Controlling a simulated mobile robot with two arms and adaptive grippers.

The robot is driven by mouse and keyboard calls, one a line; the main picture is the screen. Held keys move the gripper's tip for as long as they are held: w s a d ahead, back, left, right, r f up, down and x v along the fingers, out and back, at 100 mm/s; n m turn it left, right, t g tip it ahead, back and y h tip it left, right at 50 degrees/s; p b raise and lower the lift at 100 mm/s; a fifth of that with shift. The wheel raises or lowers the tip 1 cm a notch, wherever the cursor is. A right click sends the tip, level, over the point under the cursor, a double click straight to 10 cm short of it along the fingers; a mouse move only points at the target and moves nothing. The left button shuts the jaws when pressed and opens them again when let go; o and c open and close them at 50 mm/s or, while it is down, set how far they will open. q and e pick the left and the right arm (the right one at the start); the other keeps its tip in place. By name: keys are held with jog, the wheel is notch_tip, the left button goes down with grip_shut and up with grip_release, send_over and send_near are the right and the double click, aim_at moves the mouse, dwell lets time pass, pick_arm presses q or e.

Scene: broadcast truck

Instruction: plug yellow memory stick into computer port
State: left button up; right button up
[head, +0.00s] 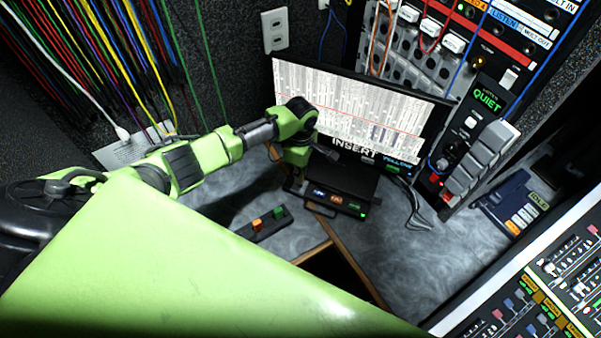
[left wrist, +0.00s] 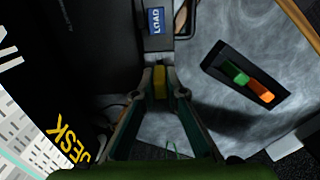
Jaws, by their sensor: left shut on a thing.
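My left gripper (left wrist: 159,88) is shut on the yellow memory stick (left wrist: 160,80), which shows between the fingertips in the left wrist view. The stick points toward the front edge of the black computer (left wrist: 100,45), close to a blue LOAD label (left wrist: 156,20). I cannot tell whether it touches a port. In the head view the computer (head: 345,188) sits below the monitor, with small lit labels along its front. My left gripper (head: 293,186) is at the computer's left front corner there, its fingertips and the stick hard to make out. My right gripper is not in view.
A black holder (head: 262,225) with an orange and a green stick lies on the grey desk (head: 385,250); it also shows in the left wrist view (left wrist: 225,70). The monitor (head: 350,105) reads INSERT YELLOW. A cable lies right of the computer; a mixing console is at lower right.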

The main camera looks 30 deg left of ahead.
pick_arm(q)
jog(key=shift+p, duration=0.45)
dwell(0.7)
jog(key=shift+p, duration=0.4)
jog(key=shift+p, duration=0.4)
dwell(0.3)
jog(key=shift+f+b, duration=0.9)
jog(key=shift+f, duration=0.5)
jog(key=o, duration=0.9)
jog(key=shift+r, duration=0.1)
jog(key=shift+r, duration=0.1)
